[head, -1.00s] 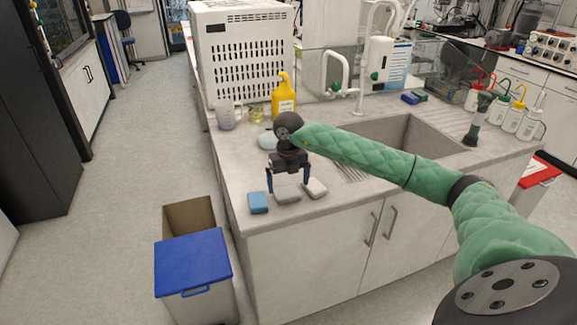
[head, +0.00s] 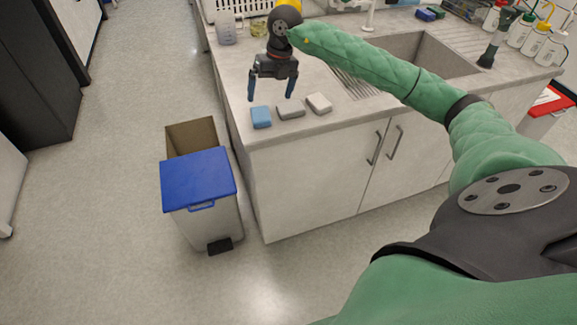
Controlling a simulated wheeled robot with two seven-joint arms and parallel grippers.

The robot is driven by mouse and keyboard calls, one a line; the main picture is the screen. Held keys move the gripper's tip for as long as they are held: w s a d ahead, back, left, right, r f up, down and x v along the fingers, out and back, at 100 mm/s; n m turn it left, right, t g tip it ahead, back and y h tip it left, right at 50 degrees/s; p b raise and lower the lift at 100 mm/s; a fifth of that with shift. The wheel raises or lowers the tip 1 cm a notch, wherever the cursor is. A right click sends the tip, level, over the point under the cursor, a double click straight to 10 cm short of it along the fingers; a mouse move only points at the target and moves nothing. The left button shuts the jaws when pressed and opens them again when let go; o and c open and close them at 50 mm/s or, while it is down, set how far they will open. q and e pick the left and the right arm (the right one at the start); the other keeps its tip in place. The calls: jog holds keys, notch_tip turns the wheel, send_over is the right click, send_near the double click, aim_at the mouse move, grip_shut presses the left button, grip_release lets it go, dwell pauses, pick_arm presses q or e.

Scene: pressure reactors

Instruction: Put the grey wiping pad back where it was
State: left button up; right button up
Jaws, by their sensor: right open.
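The grey wiping pad (head: 291,109) lies flat on the worktop near its front left corner. It is between a blue pad (head: 261,116) on its left and an off-white pad (head: 319,102) on its right, with small gaps. My right gripper (head: 271,93) is open and empty, its fingers pointing down. In the picture it is just above and behind the blue and grey pads; it seems clear of the grey pad. My left gripper is out of view.
A sink (head: 430,54) with a ribbed drainer is right of the pads. A beaker (head: 226,28) stands behind at left. Below the counter edge are a blue-lidded bin (head: 198,180) and an open brown box (head: 191,135). Wash bottles stand at far right.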

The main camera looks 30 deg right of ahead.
jog(key=s+a+f+n+y, duration=0.15)
jog(key=a+y, duration=0.35)
jog(key=a, duration=0.5)
jog(key=s+a+y, duration=0.2)
jog(key=a+y, duration=0.2)
jog(key=a, duration=0.6)
jog(key=s+a+r+m+t+y, duration=0.2)
jog(key=a+r+m+t+y, duration=0.45)
jog(key=m+t, duration=0.55)
jog(key=s+d+f+m+t+h, duration=0.1)
jog(key=s+d+f+m+h, duration=0.3)
jog(key=f+m+h, duration=0.55)
jog(key=s+d+f+m+t+h, duration=0.25)
jog(key=d+f+m+h, duration=0.25)
jog(key=f+m+h, duration=0.45)
jog(key=s+a+f+m+g, duration=0.1)
jog(key=s+f+g, duration=0.3)
jog(key=s, duration=0.5)
jog(key=s+a+f+m+g+y, duration=0.1)
jog(key=s+f+g, duration=0.4)
jog(key=s, duration=0.5)
jog(key=s+f+m+g+y, duration=0.1)
jog(key=s+f+g, duration=0.3)
jog(key=s, duration=0.5)
jog(key=shift+s+a+f+g, duration=0.15)
jog(key=shift+a+f+g, duration=0.25)
jog(key=shift+g, duration=0.35)
